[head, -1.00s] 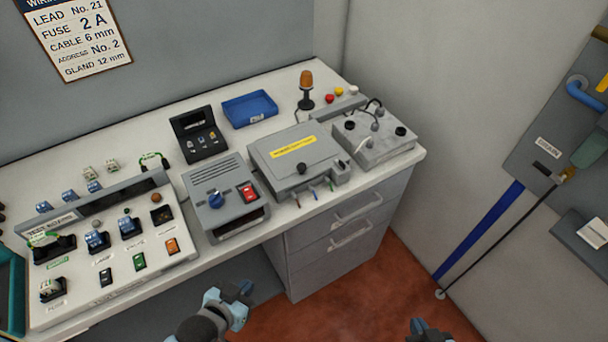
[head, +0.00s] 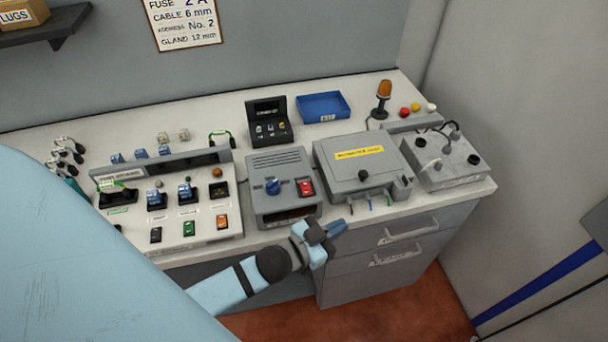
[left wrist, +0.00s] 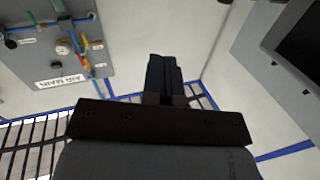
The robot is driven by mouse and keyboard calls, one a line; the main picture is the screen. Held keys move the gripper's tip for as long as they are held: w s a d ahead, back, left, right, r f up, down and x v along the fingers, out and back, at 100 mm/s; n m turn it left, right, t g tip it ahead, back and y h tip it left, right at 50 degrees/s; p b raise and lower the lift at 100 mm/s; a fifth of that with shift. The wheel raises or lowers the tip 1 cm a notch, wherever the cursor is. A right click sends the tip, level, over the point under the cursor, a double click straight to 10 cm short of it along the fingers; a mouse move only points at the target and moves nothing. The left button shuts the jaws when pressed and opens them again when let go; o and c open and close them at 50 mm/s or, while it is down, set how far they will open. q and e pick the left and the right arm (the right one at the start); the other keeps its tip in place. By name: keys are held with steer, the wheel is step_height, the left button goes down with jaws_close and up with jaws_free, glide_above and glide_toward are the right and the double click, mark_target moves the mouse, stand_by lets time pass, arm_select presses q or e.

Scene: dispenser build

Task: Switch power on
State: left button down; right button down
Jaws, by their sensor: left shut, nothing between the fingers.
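A grey power unit (head: 283,158) stands on the bench in the head view, with a blue knob (head: 272,186) and a red rocker switch (head: 305,187) on its front. I cannot tell the rocker's position. My left gripper (head: 337,229) is in front of the bench edge, below and right of the red switch in the picture, and apart from it. In the left wrist view its dark fingers (left wrist: 163,75) are together with nothing between them. My right gripper is not in view.
A test panel (head: 190,229) with several switches stands left of the unit. A grey box with a yellow label (head: 360,153) is close on its right. A blue tray (head: 322,107) and an amber beacon (head: 383,95) are behind. An air main panel (left wrist: 60,50) shows in the wrist view.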

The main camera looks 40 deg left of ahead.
arm_select(q)
steer(key=w+d+r+m+g+h+b, duration=0.1)
steer(key=w+d+r+m+h, duration=0.1)
steer(key=r+m+h, duration=0.25)
steer(key=w+d+r+m+h+b, duration=0.1)
steer(key=w+d+r+m+h, duration=0.15)
steer(key=r+m+h, duration=0.2)
step_height(320, 180, up, 6)
steer(key=m+g+y+b, duration=0.6)
steer(key=m+g+y, duration=0.5)
steer(key=g+y, duration=0.45)
glide_above(304, 184)
steer(key=w+a, duration=0.2)
steer(key=shift+s+g+h, duration=0.1)
steer(key=shift+g+h, duration=0.65)
steer(key=shift+h, duration=0.1)
steer(key=x, duration=0.4)
steer(key=p+x, duration=0.1)
steer(key=x, duration=0.8)
steer(key=shift+w+a+f, duration=0.15)
steer(key=shift+w+a, duration=0.15)
steer(key=shift+f, duration=0.45)
